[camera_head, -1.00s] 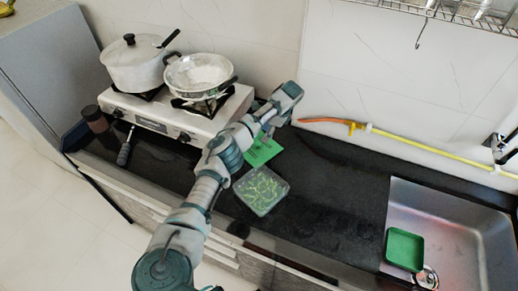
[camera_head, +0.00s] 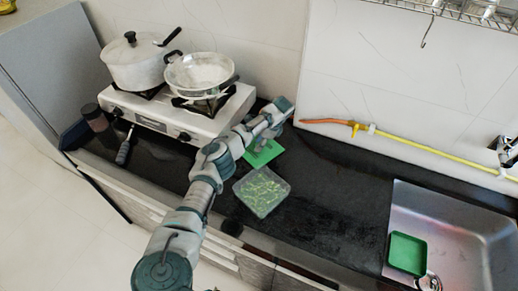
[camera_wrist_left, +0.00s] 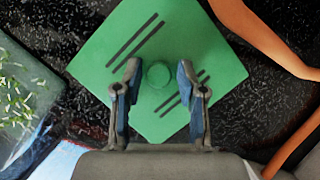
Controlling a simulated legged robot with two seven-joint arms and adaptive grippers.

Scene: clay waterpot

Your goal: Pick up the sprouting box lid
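The green square lid (camera_head: 264,154) lies flat on the dark counter, just behind the clear box of sprouts (camera_head: 262,192). In the left wrist view the lid (camera_wrist_left: 180,40) shows dark slots and a round knob (camera_wrist_left: 158,75) in its middle. My left gripper (camera_wrist_left: 159,68) is open, one finger to each side of the knob, with nothing held. Whether the fingers touch the lid cannot be told. In the head view my wrist hides the fingers and part of the lid. The right gripper is not in view.
A white stove (camera_head: 180,120) carries a lidded pot (camera_head: 135,63) and a pan (camera_head: 199,75) on the left. An orange-yellow hose (camera_head: 400,138) runs along the wall, close to the lid. A green tray (camera_head: 407,252) sits in the sink (camera_head: 460,235). The counter right of the box is clear.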

